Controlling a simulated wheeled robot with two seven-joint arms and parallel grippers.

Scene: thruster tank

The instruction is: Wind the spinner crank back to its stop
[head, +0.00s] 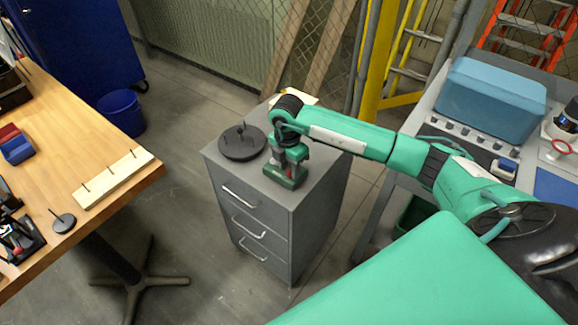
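A round black disc (242,144) with thin upright pins lies on top of the grey drawer cabinet (262,220); it looks like the spinner with its crank. I cannot tell how far the crank is turned. My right arm reaches in from the right, and my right gripper (284,178) points down over the cabinet top, just right of the disc and apart from it in the picture. Its fingers are hidden by the hand, so I cannot tell whether it is open. My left gripper is not in view.
A wooden table (110,135) at left carries a pale bar with pins (114,179), a small black disc with a pin (63,221) and blue and red bins. A blue bucket (121,112) stands on the floor. At right, a bench holds a blue case (492,98).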

